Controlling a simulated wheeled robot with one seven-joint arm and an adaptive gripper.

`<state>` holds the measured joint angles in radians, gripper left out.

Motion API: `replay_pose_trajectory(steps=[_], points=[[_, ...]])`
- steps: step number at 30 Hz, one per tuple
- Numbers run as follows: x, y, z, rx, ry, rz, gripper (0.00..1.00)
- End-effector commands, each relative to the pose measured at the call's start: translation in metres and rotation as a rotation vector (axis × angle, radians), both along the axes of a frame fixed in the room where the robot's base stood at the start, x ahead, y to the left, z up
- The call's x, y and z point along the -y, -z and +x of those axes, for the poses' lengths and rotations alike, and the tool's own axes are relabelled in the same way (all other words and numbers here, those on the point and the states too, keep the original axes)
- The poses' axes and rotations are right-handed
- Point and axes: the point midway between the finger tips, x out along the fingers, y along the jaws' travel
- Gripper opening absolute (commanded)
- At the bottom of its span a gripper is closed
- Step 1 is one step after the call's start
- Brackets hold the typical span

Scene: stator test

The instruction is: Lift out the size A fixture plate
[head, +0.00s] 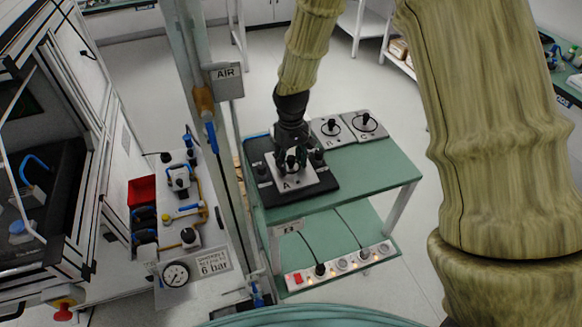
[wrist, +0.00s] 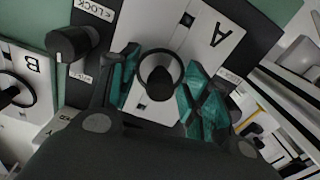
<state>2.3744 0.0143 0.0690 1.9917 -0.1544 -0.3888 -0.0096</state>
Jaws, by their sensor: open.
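The size A fixture plate (head: 297,183) is a light grey plate marked A, lying in a black base on the green cart. My gripper (head: 291,160) is over the plate from above. In the wrist view the teal-padded fingers of my gripper (wrist: 158,92) are apart, one on each side of the knob. I cannot tell whether they touch it. Dark clamp knobs (head: 317,156) flank the plate, and one shows beside a LOCK label (wrist: 70,44).
Plates B (head: 331,131) and C (head: 367,125) lie on the cart (head: 373,170) close behind and to the right. A pneumatic panel with a gauge (head: 175,274) is farther left. The cart's right front top is clear.

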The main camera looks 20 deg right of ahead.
Motion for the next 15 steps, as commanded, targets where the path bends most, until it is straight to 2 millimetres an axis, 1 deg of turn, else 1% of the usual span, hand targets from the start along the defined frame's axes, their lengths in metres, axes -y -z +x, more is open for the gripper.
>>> replay_pose_trajectory(steps=[3, 11, 15], points=[[0.0000, -0.0002, 0.0001, 0.000, 0.000, 0.000, 0.48], [0.0000, -0.0003, 0.0000, 0.000, 0.000, 0.000, 0.01], [0.0000, -0.0004, 0.0000, 0.000, 0.000, 0.000, 0.00]])
